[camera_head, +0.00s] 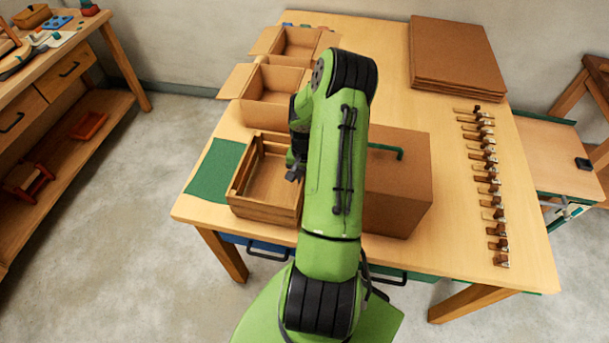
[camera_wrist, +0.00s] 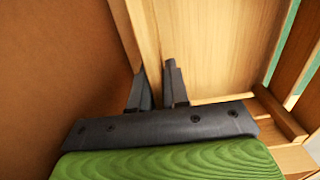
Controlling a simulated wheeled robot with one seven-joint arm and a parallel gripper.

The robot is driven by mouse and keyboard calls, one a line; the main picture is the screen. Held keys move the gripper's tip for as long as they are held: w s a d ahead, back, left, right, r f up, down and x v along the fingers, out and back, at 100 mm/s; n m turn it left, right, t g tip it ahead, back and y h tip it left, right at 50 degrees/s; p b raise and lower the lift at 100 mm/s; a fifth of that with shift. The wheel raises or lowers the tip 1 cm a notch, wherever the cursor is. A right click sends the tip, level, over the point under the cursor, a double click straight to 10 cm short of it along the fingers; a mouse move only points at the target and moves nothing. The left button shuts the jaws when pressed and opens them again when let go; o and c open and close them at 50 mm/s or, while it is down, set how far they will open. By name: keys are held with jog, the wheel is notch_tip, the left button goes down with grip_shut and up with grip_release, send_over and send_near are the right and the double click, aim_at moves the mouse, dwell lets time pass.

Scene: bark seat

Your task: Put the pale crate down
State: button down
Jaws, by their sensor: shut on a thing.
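The pale crate (camera_head: 262,211), an open slatted wooden box, is at the front left of the workbench, empty as far as I see. My gripper (camera_head: 295,173) is at its right side, partly hidden by my arm. In the wrist view, the two dark fingers (camera_wrist: 155,72) are shut on the crate's side wall, and the crate's pale boards (camera_wrist: 215,45) fill the right of the picture. I cannot tell whether the crate's underside touches the bench top. A green mat (camera_head: 215,172) lies just left of the crate.
A closed brown carton (camera_head: 398,205) stands close right of the crate; its side (camera_wrist: 55,75) fills the wrist view's left. Two open cartons (camera_head: 270,84) stand behind. Flat cardboard (camera_head: 455,55) and a row of small tools (camera_head: 490,187) occupy the right of the workbench (camera_head: 460,235).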

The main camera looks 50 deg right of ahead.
jog(key=shift+w+f, duration=0.1)
jog(key=shift+f, duration=0.1)
jog(key=c, duration=1.1)
grip_release()
